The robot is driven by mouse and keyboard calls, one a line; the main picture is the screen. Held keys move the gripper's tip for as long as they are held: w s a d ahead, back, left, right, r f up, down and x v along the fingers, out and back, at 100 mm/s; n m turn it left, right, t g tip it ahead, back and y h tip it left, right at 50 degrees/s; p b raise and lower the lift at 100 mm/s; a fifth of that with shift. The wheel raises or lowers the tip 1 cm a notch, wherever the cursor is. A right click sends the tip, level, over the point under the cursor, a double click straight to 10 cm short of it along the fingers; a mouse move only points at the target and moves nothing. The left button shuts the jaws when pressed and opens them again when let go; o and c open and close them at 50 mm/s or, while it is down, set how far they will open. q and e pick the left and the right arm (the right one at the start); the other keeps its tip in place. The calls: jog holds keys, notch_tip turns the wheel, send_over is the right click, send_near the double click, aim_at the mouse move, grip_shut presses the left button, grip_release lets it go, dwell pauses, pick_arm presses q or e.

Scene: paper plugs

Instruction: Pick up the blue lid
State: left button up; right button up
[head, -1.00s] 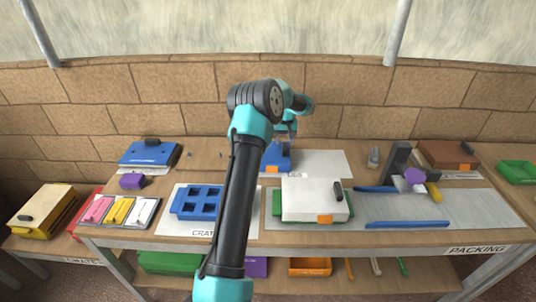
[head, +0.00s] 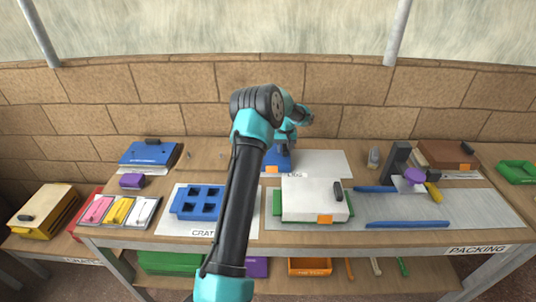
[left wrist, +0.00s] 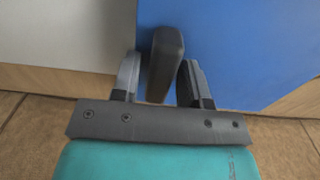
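The blue lid (head: 279,163) lies flat toward the back of the table, with an orange tag at its front edge. My left arm partly covers it in the head view. In the left wrist view the blue surface (left wrist: 240,45) fills the right side, and its dark handle (left wrist: 165,65) stands between the fingers. My left gripper (left wrist: 160,90) is open around the handle, with a gap at the left finger; the right finger is very near it. In the head view my left gripper (head: 285,148) is over the lid. My right gripper is not in view.
Another blue lid-like panel (head: 148,154) with a dark handle lies at the back left. A white lid (head: 310,196) sits on a green box in front. A blue tray (head: 198,203) is left of my arm. A grey stand (head: 396,160) is at right. The pale mat (head: 325,162) beside the lid is clear.

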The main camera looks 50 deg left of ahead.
pick_arm(q)
grip_shut()
notch_tip(320, 180, up, 10)
dwell(0.8)
dwell(0.4)
